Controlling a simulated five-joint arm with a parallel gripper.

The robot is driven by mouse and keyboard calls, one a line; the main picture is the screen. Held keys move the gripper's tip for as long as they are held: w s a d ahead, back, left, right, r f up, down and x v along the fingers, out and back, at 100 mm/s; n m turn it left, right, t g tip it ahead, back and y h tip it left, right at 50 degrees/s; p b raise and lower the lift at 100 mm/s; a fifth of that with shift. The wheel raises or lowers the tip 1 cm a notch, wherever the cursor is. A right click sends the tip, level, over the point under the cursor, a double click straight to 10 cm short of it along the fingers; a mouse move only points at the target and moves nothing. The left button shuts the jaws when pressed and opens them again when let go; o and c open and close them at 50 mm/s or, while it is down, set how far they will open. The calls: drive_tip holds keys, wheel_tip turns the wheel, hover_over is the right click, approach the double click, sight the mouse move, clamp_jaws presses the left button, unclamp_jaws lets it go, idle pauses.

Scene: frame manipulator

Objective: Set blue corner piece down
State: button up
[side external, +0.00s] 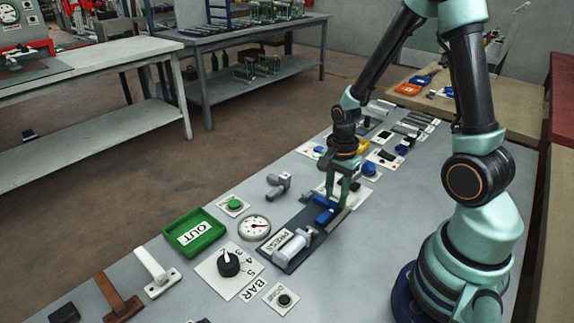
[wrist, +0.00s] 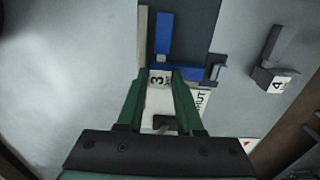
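The blue corner piece (side external: 325,215) is low over or on the dark plate (side external: 308,223) of the press station; I cannot tell whether it touches. A white label with a 3 (wrist: 158,80) sits between my green fingertips. My gripper (side external: 337,200) reaches straight down, and in the wrist view its fingers (wrist: 164,74) close in on both sides of the labelled part. The piece's underside is hidden.
A grey corner piece (side external: 278,185) labelled 4 lies left of the plate. A press cylinder (side external: 291,246), a gauge (side external: 254,227), a green OUT tray (side external: 195,233) and a dial (side external: 228,262) stand nearby. Blue and yellow parts lie behind.

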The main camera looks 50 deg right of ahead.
sight(336, 197)
drive_tip(key=shift+o, duration=1.1)
drive_tip(key=shift+r, duration=0.1)
wheel_tip(336, 197, up, 11)
drive_tip(key=a+r+n+t, duration=0.2)
drive_tip(key=a+r+n, duration=0.2)
drive_tip(key=n, duration=0.5)
drive_tip(key=s+a+r+n+t, duration=0.1)
drive_tip(key=a+r+n+t, duration=0.2)
drive_tip(key=a+r+n, duration=0.2)
drive_tip(key=r+n, duration=0.2)
drive_tip(key=n, duration=0.2)
drive_tip(key=shift+s+a+t, duration=0.2)
drive_tip(key=shift+a+t, duration=0.1)
